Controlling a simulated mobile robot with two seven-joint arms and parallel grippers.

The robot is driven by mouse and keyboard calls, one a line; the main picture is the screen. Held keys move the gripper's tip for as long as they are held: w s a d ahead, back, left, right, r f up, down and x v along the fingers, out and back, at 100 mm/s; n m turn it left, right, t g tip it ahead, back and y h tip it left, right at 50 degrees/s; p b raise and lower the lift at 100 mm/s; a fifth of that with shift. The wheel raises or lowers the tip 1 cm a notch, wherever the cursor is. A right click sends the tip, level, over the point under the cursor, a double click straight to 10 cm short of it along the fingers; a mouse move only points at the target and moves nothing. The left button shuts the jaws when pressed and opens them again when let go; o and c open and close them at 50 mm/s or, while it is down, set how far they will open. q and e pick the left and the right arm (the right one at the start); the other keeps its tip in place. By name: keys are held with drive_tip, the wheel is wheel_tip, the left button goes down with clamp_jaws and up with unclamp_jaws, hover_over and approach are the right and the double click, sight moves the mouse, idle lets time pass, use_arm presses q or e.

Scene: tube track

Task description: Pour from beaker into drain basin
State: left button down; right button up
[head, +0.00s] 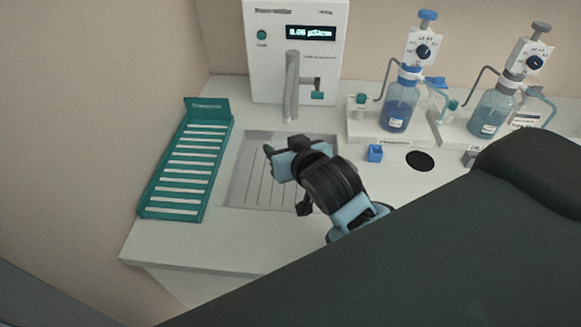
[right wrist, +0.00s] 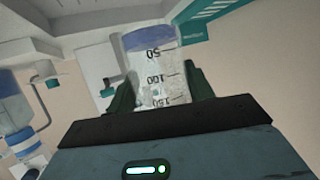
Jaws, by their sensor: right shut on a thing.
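My right gripper (head: 271,162) is over the drain basin (head: 238,185), a recessed grey tray with slots below the water dispenser's spout. In the right wrist view its dark green fingers (right wrist: 160,92) are shut on a clear beaker (right wrist: 155,65), one on each side. The beaker has dark graduation marks, which read upside down, and a bluish band at its far end. The head view does not show the beaker clearly behind the gripper. I cannot tell how much liquid it holds or its exact tilt. My left gripper is not in view.
The white water dispenser (head: 270,60) with its spout (head: 291,85) stands behind the basin. A teal rack (head: 187,165) lies left of it.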

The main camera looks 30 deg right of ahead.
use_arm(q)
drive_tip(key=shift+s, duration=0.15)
use_arm(e)
drive_tip(key=s+f+m+g+h, duration=0.1)
drive_tip(key=s+f+m+h, duration=0.1)
drive_tip(key=f+m, duration=0.3)
drive_tip(key=shift+s+d+m+g, duration=0.3)
drive_tip(key=shift+s+m, duration=0.45)
drive_tip(key=shift+m, duration=0.25)
drive_tip(key=shift+f, duration=0.1)
